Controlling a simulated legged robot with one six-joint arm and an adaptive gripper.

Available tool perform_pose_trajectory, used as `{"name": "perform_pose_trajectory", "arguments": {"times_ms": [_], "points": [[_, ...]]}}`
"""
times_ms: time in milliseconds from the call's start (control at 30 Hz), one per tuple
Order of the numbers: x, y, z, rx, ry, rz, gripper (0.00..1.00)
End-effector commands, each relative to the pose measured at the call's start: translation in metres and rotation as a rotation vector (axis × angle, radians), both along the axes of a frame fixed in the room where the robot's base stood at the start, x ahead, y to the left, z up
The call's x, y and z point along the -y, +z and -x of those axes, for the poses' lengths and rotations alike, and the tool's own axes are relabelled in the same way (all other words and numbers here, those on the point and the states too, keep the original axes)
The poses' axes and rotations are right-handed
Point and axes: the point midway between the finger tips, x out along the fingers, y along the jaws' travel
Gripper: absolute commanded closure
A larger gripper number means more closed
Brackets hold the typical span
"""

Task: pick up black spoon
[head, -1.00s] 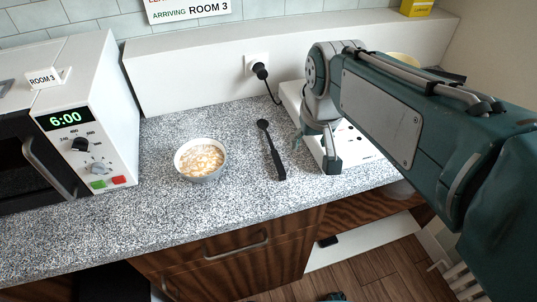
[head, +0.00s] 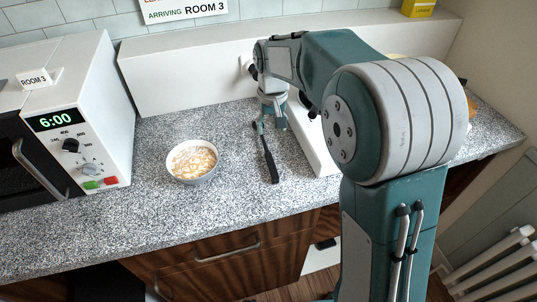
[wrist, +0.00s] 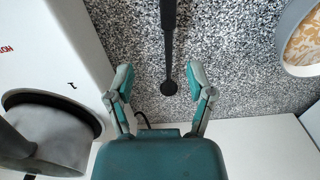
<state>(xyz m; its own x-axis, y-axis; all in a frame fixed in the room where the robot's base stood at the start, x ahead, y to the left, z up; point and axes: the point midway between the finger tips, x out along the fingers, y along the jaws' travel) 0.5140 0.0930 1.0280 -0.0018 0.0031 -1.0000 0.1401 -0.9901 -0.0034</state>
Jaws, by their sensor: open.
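The black spoon (head: 268,157) lies on the speckled grey counter, right of the bowl, with its handle towards the front edge. In the wrist view the spoon (wrist: 168,40) runs down from the top edge, and its round head lies between my fingertips as seen from above. My gripper (head: 268,124) is above the spoon's head end and partly hides it in the head view. In the wrist view my gripper (wrist: 160,84) is open and empty, with one finger on each side of the spoon. The height above the counter is hard to tell.
A bowl of cereal (head: 192,162) stands left of the spoon. A microwave (head: 70,130) is farther left. A white appliance (head: 312,140) is close on the spoon's right, and a grey pot (wrist: 50,130) stands on it. A white ledge (head: 180,75) runs behind. The counter front is clear.

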Motion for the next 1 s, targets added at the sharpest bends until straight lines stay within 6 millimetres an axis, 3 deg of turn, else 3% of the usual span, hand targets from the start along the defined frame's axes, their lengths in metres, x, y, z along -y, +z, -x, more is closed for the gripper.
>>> {"name": "perform_pose_trajectory", "arguments": {"times_ms": [133,367,633,967,1000], "points": [[-0.004,-0.027,0.001,-0.005,0.002,0.004,0.31],[-0.005,-0.048,0.002,-0.002,0.002,0.003,0.31],[-0.007,-0.087,0.006,-0.003,0.001,0.001,0.31],[-0.009,-0.095,0.005,0.001,0.001,0.003,0.31],[-0.009,-0.095,0.005,0.001,0.001,0.003,0.45]]}}
